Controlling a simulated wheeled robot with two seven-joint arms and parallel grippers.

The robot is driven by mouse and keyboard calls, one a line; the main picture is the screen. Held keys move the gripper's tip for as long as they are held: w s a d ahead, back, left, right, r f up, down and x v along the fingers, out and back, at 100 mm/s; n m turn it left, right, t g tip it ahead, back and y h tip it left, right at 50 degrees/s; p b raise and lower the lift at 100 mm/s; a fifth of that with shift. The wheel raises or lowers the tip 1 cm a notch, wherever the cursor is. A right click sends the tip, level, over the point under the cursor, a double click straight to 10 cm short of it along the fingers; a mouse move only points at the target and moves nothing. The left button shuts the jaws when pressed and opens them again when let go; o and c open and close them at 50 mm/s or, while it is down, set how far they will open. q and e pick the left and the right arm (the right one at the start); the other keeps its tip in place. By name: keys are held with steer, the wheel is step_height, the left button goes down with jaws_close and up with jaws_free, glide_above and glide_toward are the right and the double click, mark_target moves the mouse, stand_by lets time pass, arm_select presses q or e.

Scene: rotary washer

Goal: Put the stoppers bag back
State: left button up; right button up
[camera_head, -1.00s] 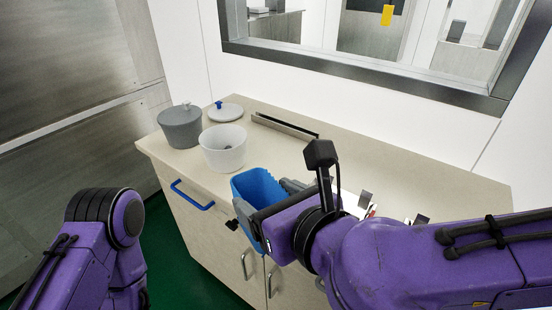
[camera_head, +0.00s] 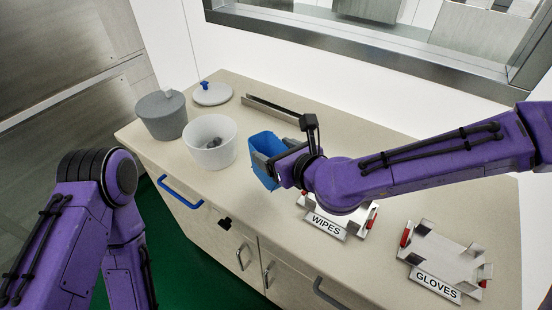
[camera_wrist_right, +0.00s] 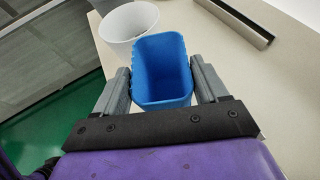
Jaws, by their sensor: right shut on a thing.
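A blue open-topped container (camera_head: 264,157), which may be the stoppers bag, is held upright by my right gripper (camera_head: 275,165) over the counter's front part, right of the white bucket. In the right wrist view the blue container (camera_wrist_right: 162,72) sits between the two grey fingers of my right gripper (camera_wrist_right: 163,90), which press on its sides. Its inside looks empty. The white bucket (camera_head: 209,154) holds some small dark pieces (camera_head: 213,142). My left arm shows at the left, but its gripper is out of view.
A grey lidded bucket (camera_head: 162,117) and a lid with a blue knob (camera_head: 212,94) stand at the back left. A metal rail (camera_head: 275,108) lies behind. Metal holders marked WIPES (camera_head: 325,225) and GLOVES (camera_head: 437,285) are on the right. The counter (camera_head: 375,255) has bare room between them.

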mark_target(277, 153)
steer(key=shift+w+d+f, duration=0.1)
steer(key=shift+w+f, duration=0.95)
steer(key=shift+f, duration=0.05)
steer(key=shift+s+f, duration=0.45)
steer(key=shift+f, duration=0.2)
steer(key=shift+s+f, duration=0.3)
steer(key=shift+w+f, duration=0.25)
steer(key=shift+w, duration=0.15)
steer(key=shift+f, duration=0.15)
steer(key=o, duration=1.3)
steer(key=shift+s, duration=0.1)
arm_select(q)
steer(key=shift+s, duration=0.2)
arm_select(e)
steer(key=shift+s+r, duration=0.15)
steer(key=shift+r, duration=0.1)
